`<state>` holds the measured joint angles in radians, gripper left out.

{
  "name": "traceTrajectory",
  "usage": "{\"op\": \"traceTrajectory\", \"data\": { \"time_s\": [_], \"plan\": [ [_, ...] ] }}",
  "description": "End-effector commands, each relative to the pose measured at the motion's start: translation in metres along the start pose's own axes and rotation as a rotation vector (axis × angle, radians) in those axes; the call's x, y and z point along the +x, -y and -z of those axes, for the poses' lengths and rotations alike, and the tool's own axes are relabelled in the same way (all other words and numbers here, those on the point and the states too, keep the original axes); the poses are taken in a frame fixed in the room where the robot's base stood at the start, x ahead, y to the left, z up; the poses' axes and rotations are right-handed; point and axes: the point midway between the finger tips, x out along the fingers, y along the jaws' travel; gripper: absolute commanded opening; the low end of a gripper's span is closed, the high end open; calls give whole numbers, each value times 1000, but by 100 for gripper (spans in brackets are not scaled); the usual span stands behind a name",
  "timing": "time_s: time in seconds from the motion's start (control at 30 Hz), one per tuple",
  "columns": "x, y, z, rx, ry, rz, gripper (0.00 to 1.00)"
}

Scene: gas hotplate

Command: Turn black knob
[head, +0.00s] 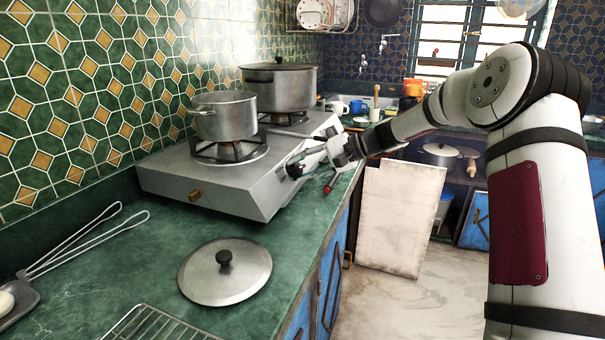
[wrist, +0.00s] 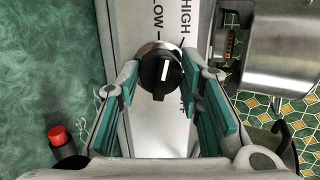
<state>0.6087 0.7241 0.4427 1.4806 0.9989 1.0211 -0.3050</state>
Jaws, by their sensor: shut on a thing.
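A small pot (head: 224,118) and a larger lidded pot (head: 279,86) stand on the burners. A loose lid (head: 226,275) lies on the green counter (head: 110,260). A red-tipped black object (wrist: 57,136) lies on the counter near my gripper.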

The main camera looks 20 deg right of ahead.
Motion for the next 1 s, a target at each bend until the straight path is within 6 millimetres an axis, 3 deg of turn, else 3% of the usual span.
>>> {"op": "traceTrajectory", "data": {
  "time_s": [0.4, 1.0],
  "plan": [
    [0, -1, 1, -200, 14, -31, 6],
    [0, 0, 0, -234, 17, -35, 6]
  ]
}}
